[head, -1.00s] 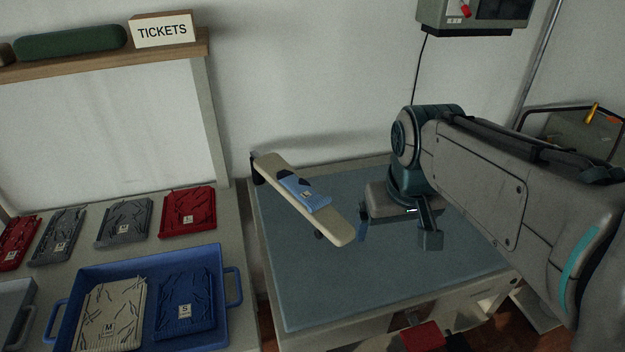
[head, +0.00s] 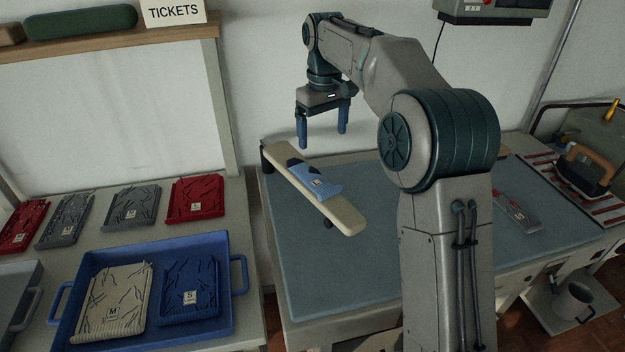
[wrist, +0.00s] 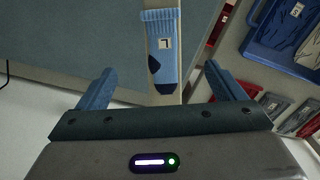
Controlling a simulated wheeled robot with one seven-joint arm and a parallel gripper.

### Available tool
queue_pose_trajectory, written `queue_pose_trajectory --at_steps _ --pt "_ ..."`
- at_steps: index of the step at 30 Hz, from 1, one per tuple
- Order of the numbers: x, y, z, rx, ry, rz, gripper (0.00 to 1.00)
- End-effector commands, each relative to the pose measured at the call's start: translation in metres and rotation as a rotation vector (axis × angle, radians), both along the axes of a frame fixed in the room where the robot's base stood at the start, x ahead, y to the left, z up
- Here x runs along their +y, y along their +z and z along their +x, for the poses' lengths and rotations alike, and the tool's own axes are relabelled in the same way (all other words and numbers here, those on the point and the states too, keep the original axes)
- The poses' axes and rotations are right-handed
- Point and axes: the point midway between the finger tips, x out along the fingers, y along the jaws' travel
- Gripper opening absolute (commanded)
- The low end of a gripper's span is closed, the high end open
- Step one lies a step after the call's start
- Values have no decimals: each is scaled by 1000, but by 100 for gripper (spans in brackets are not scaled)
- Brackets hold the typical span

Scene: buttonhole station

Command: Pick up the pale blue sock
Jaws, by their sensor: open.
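The pale blue sock (head: 318,181) lies flat on a narrow cream board (head: 345,217), with dark heel and toe patches and a small white label. In the wrist view the sock (wrist: 162,28) lies ahead of the jaws, its dark toe nearest them, and the label reads "L". My gripper (head: 323,143) is open and empty, fingers pointing down, above the far end of the board. In the wrist view its blue fingers (wrist: 166,84) are spread wide, with the board between them in the picture. The sock is apart from the fingers.
The board stands over a blue-grey table mat (head: 300,290). A blue tray (head: 240,320) with folded knits is at left, below red and grey folded garments. A grey piece (head: 517,212) lies on the mat at right, near an iron (head: 585,170). A wall is behind.

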Motion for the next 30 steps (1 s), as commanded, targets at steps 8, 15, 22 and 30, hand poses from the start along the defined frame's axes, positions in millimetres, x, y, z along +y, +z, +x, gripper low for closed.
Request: queue_pose_trajectory --at_steps 8,15,22,30 --pt "0 -48 0 4 1 0 89" --pt "1 -81 1 1 0 0 89" --pt "3 -101 -1 4 1 0 89" --pt "4 -134 -1 1 1 0 89"
